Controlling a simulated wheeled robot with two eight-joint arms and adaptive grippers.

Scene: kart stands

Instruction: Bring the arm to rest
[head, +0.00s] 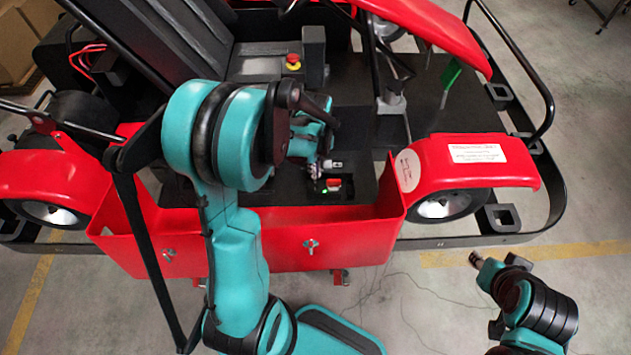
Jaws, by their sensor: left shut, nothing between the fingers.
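My left arm (235,260) is teal and black and rises from the bottom of the head view, then bends over the side of a red kart. Its gripper (326,167) is shut and empty, low inside the kart's open floor area. It is just above a small box with a red switch (333,183) and a green light; I cannot tell if they touch. My right arm (537,305) is folded at the bottom right, over bare floor. Its end (475,258) points up and left, too small to show the fingers.
The kart's red side panel (275,240) stands close beside my left forearm. Grey floor (590,290) at lower right is clear.

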